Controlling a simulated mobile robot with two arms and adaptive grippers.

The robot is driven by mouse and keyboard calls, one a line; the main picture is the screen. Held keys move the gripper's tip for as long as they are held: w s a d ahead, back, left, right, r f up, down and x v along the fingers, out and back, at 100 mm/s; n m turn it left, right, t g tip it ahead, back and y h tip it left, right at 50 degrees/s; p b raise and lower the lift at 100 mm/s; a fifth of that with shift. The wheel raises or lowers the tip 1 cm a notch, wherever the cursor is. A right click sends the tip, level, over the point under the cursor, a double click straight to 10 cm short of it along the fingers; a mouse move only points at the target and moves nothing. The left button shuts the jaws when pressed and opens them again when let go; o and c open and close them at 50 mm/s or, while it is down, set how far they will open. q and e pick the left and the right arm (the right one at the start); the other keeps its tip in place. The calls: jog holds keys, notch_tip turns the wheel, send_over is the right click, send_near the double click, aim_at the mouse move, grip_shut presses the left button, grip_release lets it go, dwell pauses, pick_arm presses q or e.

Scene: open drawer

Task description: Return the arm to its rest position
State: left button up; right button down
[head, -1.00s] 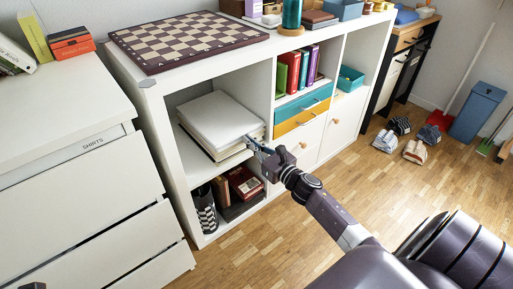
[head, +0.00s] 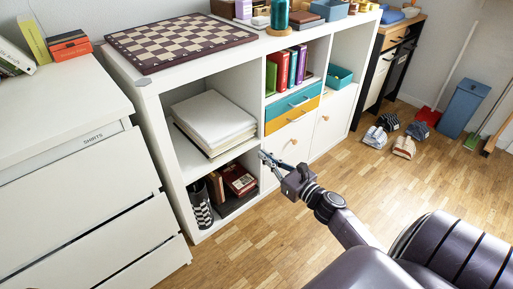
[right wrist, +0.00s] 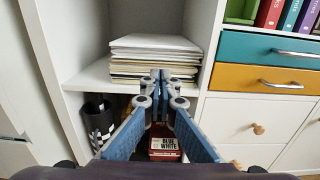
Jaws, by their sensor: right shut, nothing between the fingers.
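My right gripper (head: 268,160) is in front of the white shelf unit in the head view, with its arm reaching in from the lower right. Its fingers are shut with nothing between them. In the right wrist view the closed fingertips (right wrist: 160,76) point toward the shelf unit, below a stack of white papers or folders (right wrist: 155,58). The gripper appears clear of the shelf and drawers. My left gripper does not show.
The shelf unit (head: 150,100) carries a chessboard (head: 180,42) on top. It has a teal drawer (head: 292,104) and an orange drawer (head: 292,118), both shut. A white dresser (head: 80,185) stands at left, its fronts uneven. The wood floor (head: 400,185) is open at right; shoes (head: 388,135) lie there.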

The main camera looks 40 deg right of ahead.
jog(key=shift+s, duration=0.9)
